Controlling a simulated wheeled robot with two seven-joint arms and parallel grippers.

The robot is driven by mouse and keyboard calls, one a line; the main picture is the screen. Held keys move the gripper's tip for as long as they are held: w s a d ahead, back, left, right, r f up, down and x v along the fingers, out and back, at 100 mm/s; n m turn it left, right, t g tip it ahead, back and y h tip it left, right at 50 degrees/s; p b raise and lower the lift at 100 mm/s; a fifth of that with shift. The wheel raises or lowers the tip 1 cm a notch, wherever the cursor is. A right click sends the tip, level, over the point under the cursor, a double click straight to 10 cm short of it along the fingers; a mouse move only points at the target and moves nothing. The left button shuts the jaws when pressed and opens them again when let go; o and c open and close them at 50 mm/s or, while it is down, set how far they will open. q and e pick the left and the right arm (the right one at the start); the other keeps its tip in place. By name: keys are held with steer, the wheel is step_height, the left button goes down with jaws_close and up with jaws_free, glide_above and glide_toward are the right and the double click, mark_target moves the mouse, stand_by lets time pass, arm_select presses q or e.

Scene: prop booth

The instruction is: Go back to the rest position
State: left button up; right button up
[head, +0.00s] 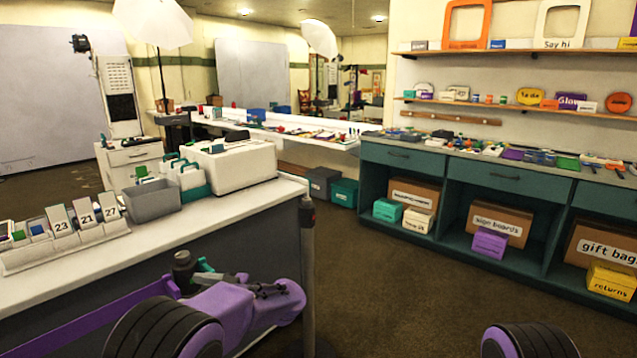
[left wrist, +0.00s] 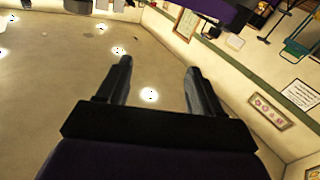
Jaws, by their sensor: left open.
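My left gripper (head: 262,290) is low in the head view, beside the right end of the white counter, on my purple arm. In the left wrist view, the two dark fingers of the left gripper (left wrist: 158,72) stand apart with nothing between them. Behind them that view shows a pale surface with bright round lights and framed pictures on a wall. My right gripper is not in view; only a dark round part of my own body shows at the bottom right of the head view.
The white counter (head: 215,222) at left bears a grey bin (head: 152,202), a white box (head: 232,167) and a rack of numbered cards (head: 62,240). A thin grey post (head: 308,255) stands at its end. Teal shelving (head: 508,180) lines the right. Brown floor (head: 400,290) between is clear.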

arm_select(q)
step_height(320, 180, down, 15)
steer(key=a+m+t+h, duration=0.3)
steer(key=m+t+h, duration=0.4)
steer(key=m+t, duration=0.3)
steer(key=s+f+m+g+h, duration=0.1)
steer(key=s+f+h, duration=0.3)
steer(key=s+f, duration=0.7)
steer(key=s+f+g+h, duration=0.2)
steer(key=s+f+g, duration=0.2)
steer(key=s, duration=1)
steer(key=s+f+m+g+h, duration=0.1)
steer(key=s+f+g, duration=0.2)
steer(key=s, duration=1.1)
steer(key=shift+s+a+f+g+h, duration=0.15)
steer(key=shift+a+f+g+h, duration=0.2)
steer(key=shift+g+h, duration=0.05)
